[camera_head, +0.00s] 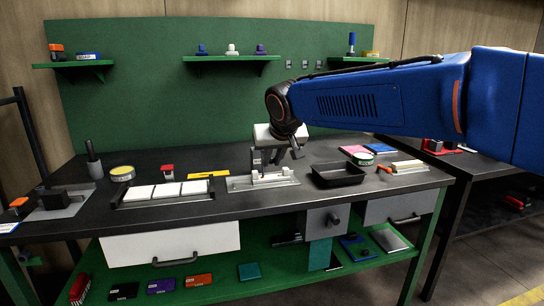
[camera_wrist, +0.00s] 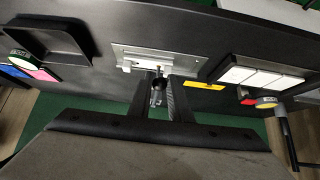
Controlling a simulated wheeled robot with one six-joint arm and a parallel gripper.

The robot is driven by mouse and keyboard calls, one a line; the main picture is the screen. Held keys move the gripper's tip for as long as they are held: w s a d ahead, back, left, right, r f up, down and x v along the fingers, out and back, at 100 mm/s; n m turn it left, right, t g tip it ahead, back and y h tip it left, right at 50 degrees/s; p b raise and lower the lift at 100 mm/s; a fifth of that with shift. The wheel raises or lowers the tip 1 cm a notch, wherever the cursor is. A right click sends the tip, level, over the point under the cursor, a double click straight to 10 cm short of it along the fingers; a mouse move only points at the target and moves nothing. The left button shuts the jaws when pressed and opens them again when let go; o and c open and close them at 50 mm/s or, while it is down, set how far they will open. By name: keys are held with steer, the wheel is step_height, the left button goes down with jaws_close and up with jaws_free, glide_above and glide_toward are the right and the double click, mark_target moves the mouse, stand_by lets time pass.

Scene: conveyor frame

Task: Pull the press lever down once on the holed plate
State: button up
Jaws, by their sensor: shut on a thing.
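A light metal base plate (camera_head: 240,184) with small raised fittings lies on the dark bench top, below my gripper. It also shows in the wrist view (camera_wrist: 190,62). The press lever's round black knob (camera_wrist: 158,83) is between my two fingers in the wrist view. My gripper (camera_head: 276,158) points down over the base plate and is shut on the lever. In the wrist view my gripper (camera_wrist: 160,98) has one finger on each side of the knob. The lever's shaft is mostly hidden, and I cannot make out the holes of a plate.
A black tray (camera_head: 338,175) stands close on the right. White tiles in a holder (camera_head: 166,192) and a yellow strip (camera_head: 208,175) lie to the left. A green shelf board (camera_head: 231,58) with small objects is on the back panel. Drawers (camera_head: 172,243) hang under the front edge.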

steer(key=shift+r, duration=0.1)
steer(key=shift+w+a+r, duration=0.1)
steer(key=shift+w+r, duration=0.3)
steer(key=shift+r, duration=0.85)
steer(key=shift+w+a+r, duration=0.15)
steer(key=shift+w+r, duration=0.25)
steer(key=shift+r, duration=0.85)
steer(key=shift+w+a+r, duration=0.1)
steer(key=shift+w+r, duration=0.3)
steer(key=shift+r, duration=0.85)
steer(key=shift+r, duration=0.1)
steer(key=shift+w+a+r, duration=0.2)
steer(key=shift+w+r, duration=0.45)
steer(key=shift+r, duration=0.2)
steer(key=shift+w+a+r, duration=0.15)
steer(key=shift+w+r, duration=0.5)
steer(key=shift+r, duration=0.15)
steer(key=shift+w+a+r, duration=0.2)
steer(key=shift+w+r, duration=0.45)
steer(key=shift+r, duration=0.2)
steer(key=o, duration=0.9)
